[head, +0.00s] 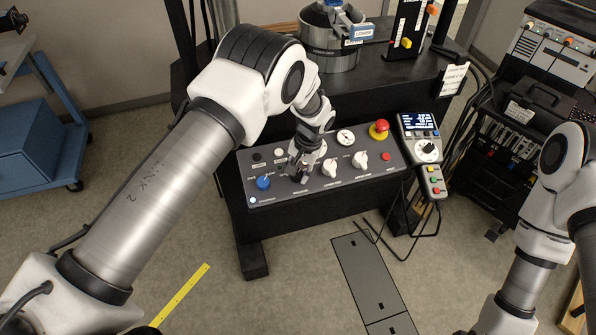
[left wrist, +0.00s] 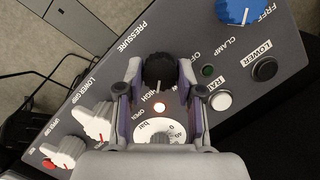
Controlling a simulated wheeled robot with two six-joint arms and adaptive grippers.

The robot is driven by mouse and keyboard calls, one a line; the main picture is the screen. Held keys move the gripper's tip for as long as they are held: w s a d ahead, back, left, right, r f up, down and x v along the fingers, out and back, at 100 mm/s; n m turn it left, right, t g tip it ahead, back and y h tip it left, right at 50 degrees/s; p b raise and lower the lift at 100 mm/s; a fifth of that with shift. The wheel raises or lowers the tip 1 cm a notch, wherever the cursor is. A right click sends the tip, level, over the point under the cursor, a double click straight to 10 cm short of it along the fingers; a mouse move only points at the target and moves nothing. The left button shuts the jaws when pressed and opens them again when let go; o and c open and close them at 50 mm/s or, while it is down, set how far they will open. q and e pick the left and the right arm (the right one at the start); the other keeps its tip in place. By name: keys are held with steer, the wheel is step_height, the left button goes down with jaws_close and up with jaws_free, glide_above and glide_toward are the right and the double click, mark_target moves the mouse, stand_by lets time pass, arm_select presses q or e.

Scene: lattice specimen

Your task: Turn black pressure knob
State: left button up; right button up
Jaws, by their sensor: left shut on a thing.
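The black pressure knob (left wrist: 159,71) sits on the grey control panel (left wrist: 112,62), near the word PRESSURE, with its white pointer mark facing the gauge side. My left gripper (left wrist: 160,78) has one finger on each side of the knob and is shut on it. In the head view my left gripper (head: 299,174) reaches down to the panel (head: 268,205) and mostly hides the knob. My right arm (head: 545,215) is at the right edge; its gripper is out of view.
A blue knob (head: 263,183) is left of my left gripper, and white knobs (head: 329,167) are to its right. A red emergency button (head: 379,130) stands at the panel's far right. A pendant (head: 426,150) hangs beside the panel. A black and a white button (left wrist: 221,100) are near the gripper.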

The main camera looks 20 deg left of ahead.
arm_select(q)
steer(key=o, duration=1.2)
steer(key=shift+c, duration=0.2)
step_height(320, 180, up, 12)
steer(key=d, duration=0.2)
steer(key=shift+w+d+f, duration=0.15)
steer(key=shift+w+f, duration=0.05)
steer(key=shift+w, duration=0.05)
